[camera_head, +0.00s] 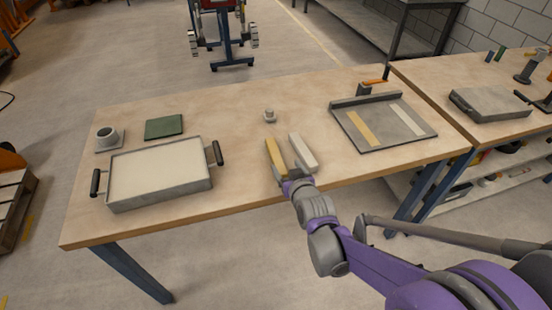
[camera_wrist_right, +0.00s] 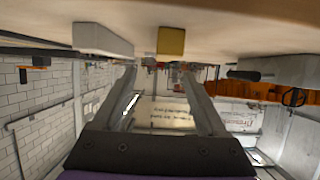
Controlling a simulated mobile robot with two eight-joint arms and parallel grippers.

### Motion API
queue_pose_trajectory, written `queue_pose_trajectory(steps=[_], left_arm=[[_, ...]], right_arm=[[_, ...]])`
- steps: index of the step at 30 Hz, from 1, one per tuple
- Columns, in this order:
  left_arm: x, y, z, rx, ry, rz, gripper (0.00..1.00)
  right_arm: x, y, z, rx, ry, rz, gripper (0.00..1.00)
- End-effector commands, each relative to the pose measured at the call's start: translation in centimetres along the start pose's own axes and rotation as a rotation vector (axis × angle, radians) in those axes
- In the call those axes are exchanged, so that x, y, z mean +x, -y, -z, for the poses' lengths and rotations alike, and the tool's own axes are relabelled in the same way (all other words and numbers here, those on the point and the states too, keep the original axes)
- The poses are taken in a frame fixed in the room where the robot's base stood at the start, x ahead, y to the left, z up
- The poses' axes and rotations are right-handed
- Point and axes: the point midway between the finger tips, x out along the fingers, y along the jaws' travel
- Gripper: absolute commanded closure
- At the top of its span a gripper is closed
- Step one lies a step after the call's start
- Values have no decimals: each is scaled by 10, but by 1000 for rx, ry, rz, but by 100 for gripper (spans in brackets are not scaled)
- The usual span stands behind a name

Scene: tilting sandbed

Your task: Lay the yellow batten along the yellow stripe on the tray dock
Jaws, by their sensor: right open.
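The yellow batten (camera_head: 274,156) lies on the table near its front edge, beside a whitish batten (camera_head: 303,152) on its right. In the right wrist view, which looks upside down, the yellow batten's end (camera_wrist_right: 171,41) and the whitish batten (camera_wrist_right: 103,40) show at the top. My right gripper (camera_head: 290,178) is at the near ends of the two battens. In the wrist view its fingers (camera_wrist_right: 158,73) are apart with nothing between them. The grey tray dock (camera_head: 384,141) is at the right, with a yellow stripe (camera_head: 363,129) and a whitish stripe (camera_head: 407,120). My left gripper is not in view.
A handled tray of pale sand (camera_head: 160,203) stands at the left. A small knob (camera_head: 270,115) stands mid-table. The wood between battens and dock is clear. Another bench adjoins at right.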

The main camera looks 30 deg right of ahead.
Motion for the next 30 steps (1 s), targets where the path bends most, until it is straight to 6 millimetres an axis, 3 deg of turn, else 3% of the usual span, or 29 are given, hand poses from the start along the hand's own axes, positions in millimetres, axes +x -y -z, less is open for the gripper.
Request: queue_pose_trajectory(steps=[3, 11, 19, 28, 30], left_arm=[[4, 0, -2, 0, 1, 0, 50], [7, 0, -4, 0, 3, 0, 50], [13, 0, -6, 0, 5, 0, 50], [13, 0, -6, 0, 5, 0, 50], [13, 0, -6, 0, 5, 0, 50]], right_arm=[[19, 1, -1, -1, 1, 1, 25], [40, 3, -1, -2, 2, 2, 25], [77, 9, 1, 0, 2, 1, 25], [82, 9, 1, 0, 2, 1, 25], [82, 9, 1, 0, 2, 1, 36]])
